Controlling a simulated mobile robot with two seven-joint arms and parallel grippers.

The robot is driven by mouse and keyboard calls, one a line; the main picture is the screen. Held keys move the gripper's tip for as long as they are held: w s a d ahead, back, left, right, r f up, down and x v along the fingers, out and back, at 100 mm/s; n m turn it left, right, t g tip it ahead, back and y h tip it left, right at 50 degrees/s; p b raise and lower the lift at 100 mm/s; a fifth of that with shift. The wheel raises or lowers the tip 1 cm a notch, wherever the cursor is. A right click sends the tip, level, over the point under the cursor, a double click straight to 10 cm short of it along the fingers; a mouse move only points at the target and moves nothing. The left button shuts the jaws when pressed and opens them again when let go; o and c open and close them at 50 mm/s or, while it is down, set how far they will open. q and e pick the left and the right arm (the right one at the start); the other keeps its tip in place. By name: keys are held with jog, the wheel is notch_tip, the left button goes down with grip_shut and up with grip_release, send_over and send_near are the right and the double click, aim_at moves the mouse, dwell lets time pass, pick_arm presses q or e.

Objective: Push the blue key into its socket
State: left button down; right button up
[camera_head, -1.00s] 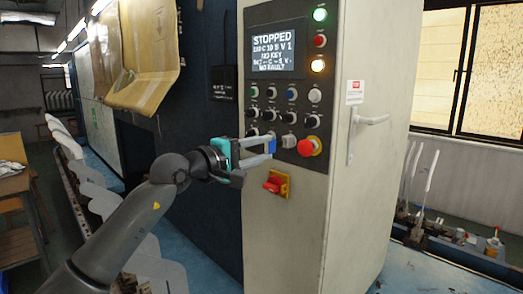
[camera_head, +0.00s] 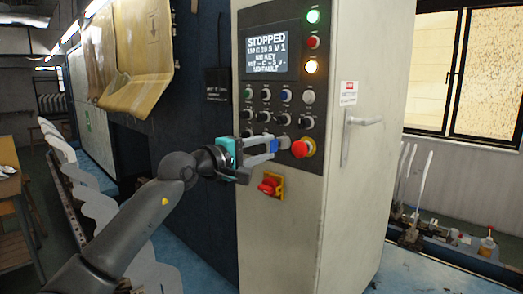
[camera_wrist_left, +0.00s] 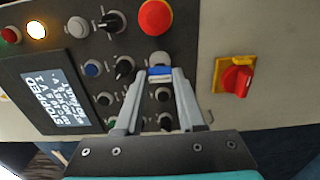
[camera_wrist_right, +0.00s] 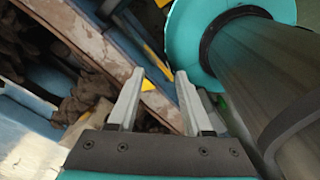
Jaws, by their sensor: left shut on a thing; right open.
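The blue key (camera_head: 274,146) is a small blue block at the tips of my left gripper (camera_head: 268,151), in front of the control panel. In the left wrist view my left gripper (camera_wrist_left: 160,90) is shut on the blue key (camera_wrist_left: 160,72), with a finger on either side. A pale grey fitting (camera_wrist_left: 156,58) shows just beyond the key, likely its socket, also seen in the head view (camera_head: 285,142). I cannot tell whether key and fitting touch. My right gripper (camera_wrist_right: 160,85) is open and empty, away from the panel.
The red emergency stop (camera_head: 303,148) is close right of the key. A red switch on a yellow plate (camera_head: 270,185) is below. Several knobs and buttons surround the spot. The screen (camera_head: 267,54) reads STOPPED. A cabinet handle (camera_head: 363,122) protrudes at right.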

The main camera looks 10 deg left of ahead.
pick_arm(q)
jog(key=shift+w+d, duration=0.2)
jog(key=shift+w, duration=0.15)
pick_arm(e)
jog(key=shift+f, duration=0.1)
pick_arm(q)
jog(key=shift+c, duration=2.2)
grip_release()
pick_arm(e)
jog(key=shift+f, duration=0.1)
